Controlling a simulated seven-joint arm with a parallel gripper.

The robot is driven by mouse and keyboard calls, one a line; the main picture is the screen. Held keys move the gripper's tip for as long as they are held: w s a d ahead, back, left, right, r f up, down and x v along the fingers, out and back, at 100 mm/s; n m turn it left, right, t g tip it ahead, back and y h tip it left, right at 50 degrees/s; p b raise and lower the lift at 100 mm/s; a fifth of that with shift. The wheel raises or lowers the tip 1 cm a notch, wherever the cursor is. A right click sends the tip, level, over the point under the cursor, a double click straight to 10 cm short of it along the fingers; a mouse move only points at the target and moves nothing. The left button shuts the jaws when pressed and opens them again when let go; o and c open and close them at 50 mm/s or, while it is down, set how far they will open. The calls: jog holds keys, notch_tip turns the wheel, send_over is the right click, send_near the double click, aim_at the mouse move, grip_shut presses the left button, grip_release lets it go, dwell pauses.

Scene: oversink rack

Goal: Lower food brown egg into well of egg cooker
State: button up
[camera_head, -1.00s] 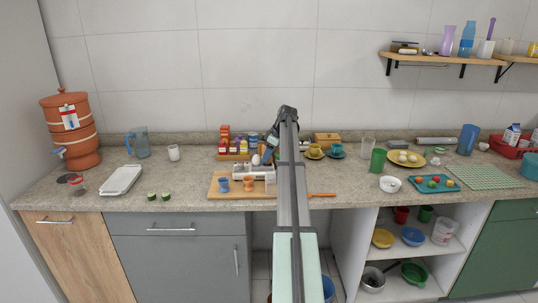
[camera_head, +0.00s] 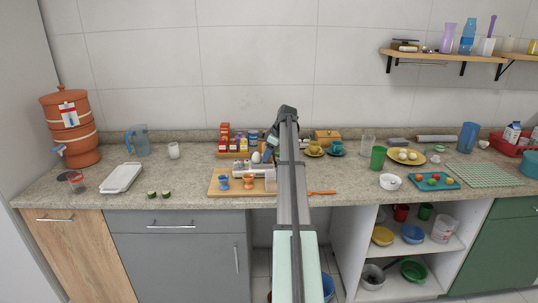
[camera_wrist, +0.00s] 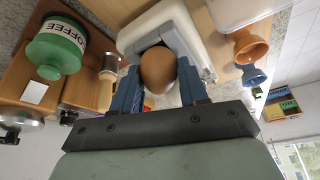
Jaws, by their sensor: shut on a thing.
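The brown egg (camera_wrist: 158,70) sits between the two blue fingers of my gripper (camera_wrist: 160,76) in the wrist view. The fingers are shut on its sides. The white egg cooker (camera_wrist: 205,45) shows just behind the egg, which hides part of it. I cannot tell whether the egg touches a well. In the head view my gripper (camera_head: 268,156) is over the white cooker (camera_head: 243,170), partly covered by my arm. A pale egg shape (camera_head: 256,157) shows at its left; its link to the fingers is unclear there.
A wooden board (camera_head: 216,190) holds a blue egg cup (camera_head: 224,183) and an orange egg cup (camera_head: 249,181) in front of the cooker. Spice jars (camera_head: 225,140) stand behind it. A green coffee jar (camera_wrist: 57,48) is close by in the wrist view.

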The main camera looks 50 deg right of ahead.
jog(key=o, duration=1.1)
jog(key=shift+o, duration=0.2)
jog(key=v, duration=1.3)
jog(key=shift+r, duration=0.4)
jog(key=shift+s, duration=0.15)
